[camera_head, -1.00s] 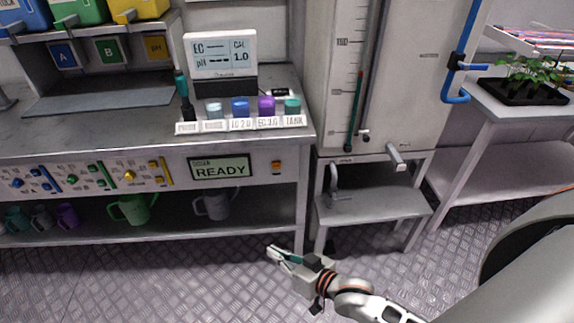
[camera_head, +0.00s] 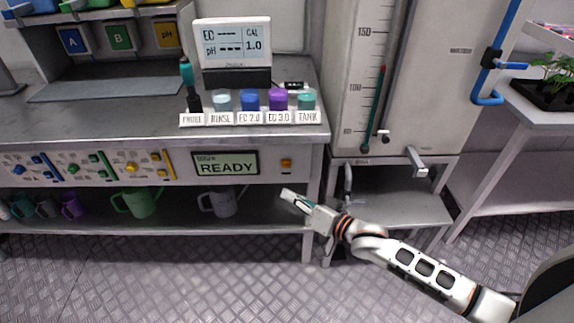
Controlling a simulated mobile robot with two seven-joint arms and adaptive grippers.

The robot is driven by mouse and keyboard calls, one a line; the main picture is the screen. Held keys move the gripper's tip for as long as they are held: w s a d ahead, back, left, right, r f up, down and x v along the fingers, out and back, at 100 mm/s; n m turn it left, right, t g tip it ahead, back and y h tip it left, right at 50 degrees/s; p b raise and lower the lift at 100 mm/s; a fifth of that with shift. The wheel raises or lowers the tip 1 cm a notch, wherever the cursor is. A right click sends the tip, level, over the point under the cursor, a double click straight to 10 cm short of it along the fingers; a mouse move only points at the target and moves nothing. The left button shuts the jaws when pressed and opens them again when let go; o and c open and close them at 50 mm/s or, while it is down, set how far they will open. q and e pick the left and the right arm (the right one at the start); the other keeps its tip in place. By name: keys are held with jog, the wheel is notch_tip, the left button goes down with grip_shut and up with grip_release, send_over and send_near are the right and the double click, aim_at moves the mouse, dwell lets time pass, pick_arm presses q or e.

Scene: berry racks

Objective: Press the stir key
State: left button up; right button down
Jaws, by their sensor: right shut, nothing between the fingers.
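An orange key (camera_head: 286,164) sits on the bench's front panel, just right of the display (camera_head: 225,163) that reads READY. I cannot read a label on the key, so I cannot tell for sure that it is the stir key. My right gripper (camera_head: 289,195) is shut and empty. In the picture it is just below the orange key, in front of the bench's lower shelf, with its tips pointing up and left. It does not appear to touch the key. My left gripper is out of view.
The front panel also carries coloured knobs and sliders (camera_head: 131,167) at left. On the bench stand a meter (camera_head: 236,45) and labelled cups (camera_head: 250,103). Jugs (camera_head: 140,202) stand on the lower shelf. A tank with a tap (camera_head: 416,160) and a low stand (camera_head: 400,208) are at right.

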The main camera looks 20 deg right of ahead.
aim_at(289, 172)
pick_arm(q)
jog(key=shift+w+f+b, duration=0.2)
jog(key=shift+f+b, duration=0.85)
jog(key=shift+b, duration=0.85)
pick_arm(e)
jog(key=shift+w+d, duration=0.4)
jog(key=shift+w, duration=1)
jog(key=shift+w+d, duration=0.45)
jog(key=shift+w, duration=1)
jog(key=shift+w+d, duration=0.4)
jog(key=shift+w, duration=1)
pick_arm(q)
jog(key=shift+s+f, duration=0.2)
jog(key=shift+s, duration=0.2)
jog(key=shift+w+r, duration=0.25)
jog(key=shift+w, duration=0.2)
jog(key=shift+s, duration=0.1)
pick_arm(e)
jog(key=shift+w+d, duration=0.1)
jog(key=shift+w, duration=0.3)
